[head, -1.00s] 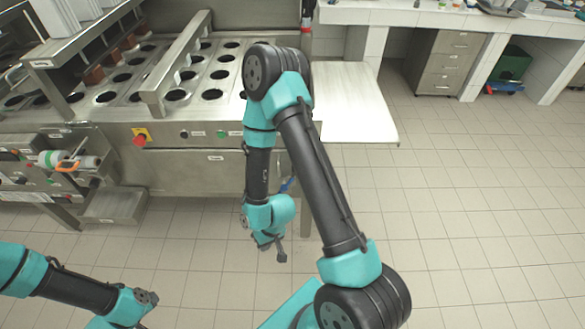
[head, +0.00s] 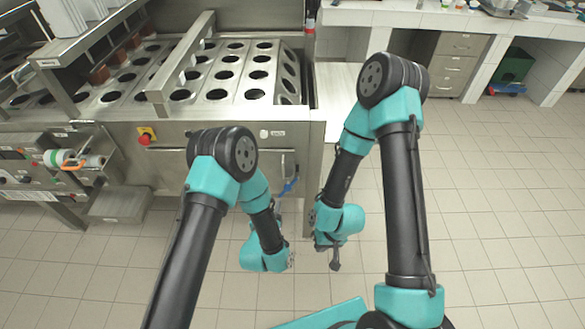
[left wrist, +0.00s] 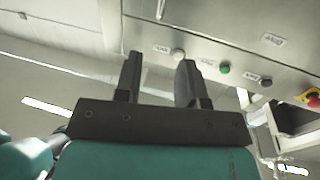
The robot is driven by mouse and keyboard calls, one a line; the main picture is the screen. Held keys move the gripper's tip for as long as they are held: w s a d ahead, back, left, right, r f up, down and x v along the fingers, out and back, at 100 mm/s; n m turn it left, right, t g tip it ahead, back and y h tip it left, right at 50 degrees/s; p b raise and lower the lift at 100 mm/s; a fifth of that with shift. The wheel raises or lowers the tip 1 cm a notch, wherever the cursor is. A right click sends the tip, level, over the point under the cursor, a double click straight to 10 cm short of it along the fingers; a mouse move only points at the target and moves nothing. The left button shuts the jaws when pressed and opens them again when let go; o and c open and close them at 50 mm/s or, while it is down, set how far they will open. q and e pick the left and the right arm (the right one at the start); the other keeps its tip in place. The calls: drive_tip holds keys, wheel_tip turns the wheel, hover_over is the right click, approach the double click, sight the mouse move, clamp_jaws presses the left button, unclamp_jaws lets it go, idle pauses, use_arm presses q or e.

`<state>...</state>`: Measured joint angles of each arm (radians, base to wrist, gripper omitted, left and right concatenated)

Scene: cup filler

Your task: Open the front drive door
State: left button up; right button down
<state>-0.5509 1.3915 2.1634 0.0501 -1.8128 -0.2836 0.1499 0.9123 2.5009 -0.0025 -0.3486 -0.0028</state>
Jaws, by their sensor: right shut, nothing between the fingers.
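The front drive door (head: 165,168) is the metal panel on the machine's front, below the strip with the red-and-yellow switch. It looks closed, though my left arm covers part of it. A pale upright bar, seemingly its handle (head: 287,163), shows at its right end. My right gripper (head: 335,264) is shut and empty, to the right of the left wrist.
A red-and-yellow switch (head: 147,136) sits on the machine's front, with a green button (left wrist: 225,68) in the wrist view. A blue item (head: 290,187) hangs below the handle. The tiled floor (head: 480,220) is clear at right.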

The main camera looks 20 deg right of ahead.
sight(283, 176)
use_arm(q)
drive_tip(key=shift+w, duration=0.1)
drive_tip(key=x, duration=1.7)
drive_tip(key=shift+w, duration=0.1)
clamp_jaws()
